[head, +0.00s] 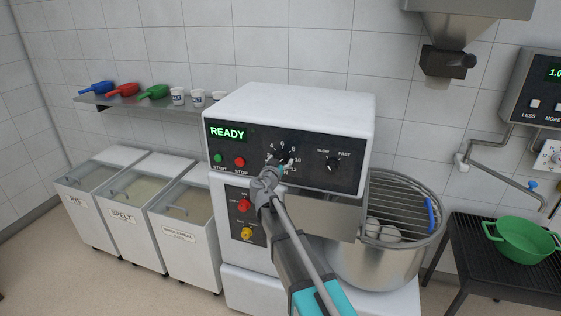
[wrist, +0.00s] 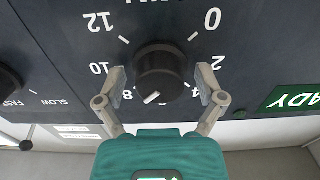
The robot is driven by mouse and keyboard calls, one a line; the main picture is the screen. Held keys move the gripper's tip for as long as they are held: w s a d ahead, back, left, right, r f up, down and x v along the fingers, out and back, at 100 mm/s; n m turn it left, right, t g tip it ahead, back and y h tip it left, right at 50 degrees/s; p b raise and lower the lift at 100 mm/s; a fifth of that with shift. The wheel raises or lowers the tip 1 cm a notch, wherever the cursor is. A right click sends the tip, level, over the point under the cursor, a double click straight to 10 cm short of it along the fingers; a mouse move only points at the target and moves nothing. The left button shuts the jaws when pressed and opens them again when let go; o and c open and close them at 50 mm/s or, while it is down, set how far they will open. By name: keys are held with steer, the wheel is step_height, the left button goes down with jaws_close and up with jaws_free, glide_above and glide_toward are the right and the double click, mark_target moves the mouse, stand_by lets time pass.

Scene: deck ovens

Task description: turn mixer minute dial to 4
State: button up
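The mixer's minute dial is a round black knob (wrist: 160,72) on a dark panel with white numbers from 0 to 12. The wrist view shows it upside down. Its white pointer mark faces the gripper side, toward somewhere between the hidden 6 and the 8. My gripper (wrist: 160,86) is open, with one fingertip on each side of the knob and a small gap visible at both sides. In the head view, my gripper (head: 275,170) covers the lower part of the dial (head: 283,155).
The READY display (head: 227,132) is left of the dial, above a green start button (head: 217,158) and red stop button (head: 239,162). The slow/fast knob (head: 332,164) is to the right. A mixing bowl (head: 375,268) with a wire guard stands at the mixer's right.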

steer(key=c, duration=0.9)
steer(key=shift+r+n, duration=0.1)
steer(key=shift+n, duration=0.4)
steer(key=n, duration=0.3)
steer(key=shift+w+n, duration=0.15)
steer(key=shift+n, duration=0.15)
steer(key=n, duration=0.4)
steer(key=shift+n, duration=0.3)
steer(key=shift+o, duration=0.2)
steer(key=n, duration=0.8)
steer(key=shift+n, duration=0.3)
